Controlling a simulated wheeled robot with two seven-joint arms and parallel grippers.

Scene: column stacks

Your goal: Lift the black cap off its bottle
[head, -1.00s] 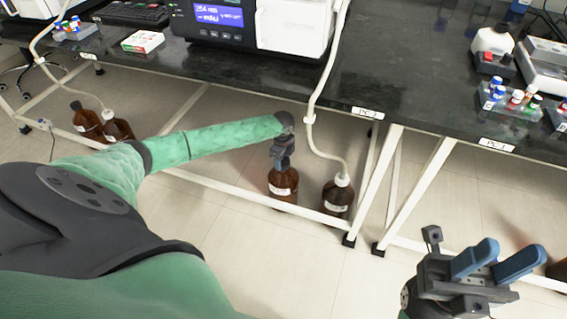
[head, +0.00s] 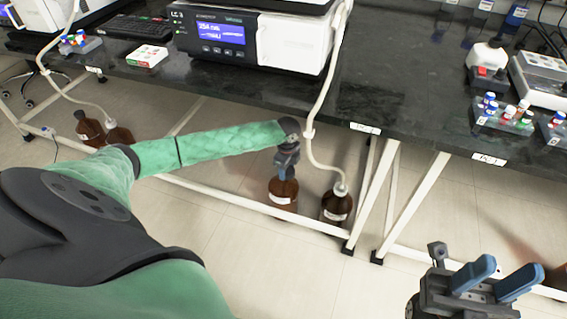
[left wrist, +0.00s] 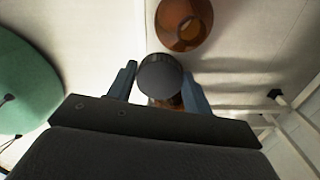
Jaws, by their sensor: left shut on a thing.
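The bottle (head: 283,194) is brown with a white label and stands upright on the floor under the bench. My left gripper (head: 285,174) points down at its top. The black cap (left wrist: 160,76) shows in the left wrist view between the two blue fingers, which are shut on it. In the head view the fingers hide the cap and neck, and I cannot tell whether the cap is clear of the neck. My right gripper (head: 512,270) is open and empty at the lower right.
A brown bottle with a white cap and tube (head: 336,204) stands close to the right. White bench legs (head: 375,195) and a low crossbar (head: 230,199) are near. The dark bench top (head: 385,95) overhangs behind. Two more brown bottles (head: 90,131) stand far left. The floor in front is clear.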

